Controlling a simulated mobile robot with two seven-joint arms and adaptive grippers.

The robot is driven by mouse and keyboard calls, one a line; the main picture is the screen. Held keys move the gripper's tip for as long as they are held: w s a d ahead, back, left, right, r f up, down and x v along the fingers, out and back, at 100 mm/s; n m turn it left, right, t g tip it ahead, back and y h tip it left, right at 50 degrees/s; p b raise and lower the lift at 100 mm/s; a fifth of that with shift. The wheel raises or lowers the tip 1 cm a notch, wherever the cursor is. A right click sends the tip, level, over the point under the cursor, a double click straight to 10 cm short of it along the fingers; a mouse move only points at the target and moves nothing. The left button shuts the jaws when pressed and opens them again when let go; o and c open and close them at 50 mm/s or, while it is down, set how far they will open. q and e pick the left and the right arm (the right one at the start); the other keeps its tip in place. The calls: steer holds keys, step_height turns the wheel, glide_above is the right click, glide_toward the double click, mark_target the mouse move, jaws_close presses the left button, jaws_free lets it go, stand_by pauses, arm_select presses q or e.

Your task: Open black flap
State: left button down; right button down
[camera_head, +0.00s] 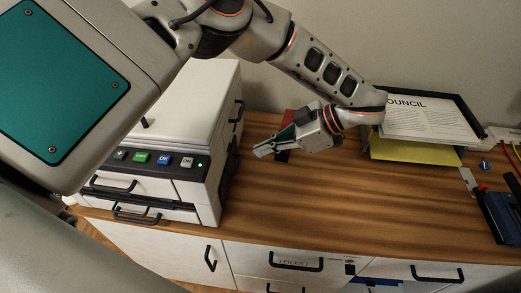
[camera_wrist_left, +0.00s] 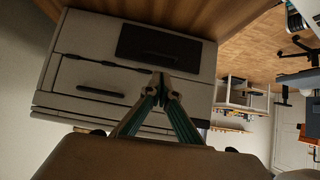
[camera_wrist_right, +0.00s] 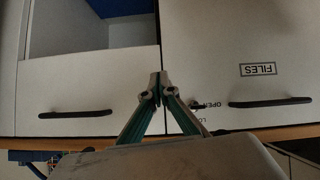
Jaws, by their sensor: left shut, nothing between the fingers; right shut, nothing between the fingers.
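The black flap (camera_wrist_left: 158,47) is a dark rectangular panel on the side of the white office machine (camera_wrist_left: 85,50) in the left wrist view. It looks closed, lying flat against the side. In the head view the machine (camera_head: 190,90) stands on the desk at left, and the flap's face cannot be made out there. My left gripper (camera_head: 261,151) is just right of the machine, pointing at its side. Its fingertips (camera_wrist_left: 160,80) are shut and empty, overlapping the flap's lower edge in view; contact cannot be told. My right gripper (camera_wrist_right: 157,80) is shut and empty, in front of drawer fronts.
A paper tray (camera_head: 425,125) with a printed sheet and yellow paper stands at the back right. A red object (camera_head: 288,122) lies behind my left gripper. White drawers (camera_head: 290,262) with black handles are below the desk top. The wooden desk middle (camera_head: 330,195) is clear.

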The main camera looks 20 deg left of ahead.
mark_target(230, 164)
arm_select(q)
steer(key=x, duration=0.8)
steer(key=shift+s+a+f, duration=0.1)
steer(key=shift+a+f, duration=0.05)
arm_select(e)
steer(key=shift+s+r, duration=0.1)
steer(key=shift+r, duration=0.2)
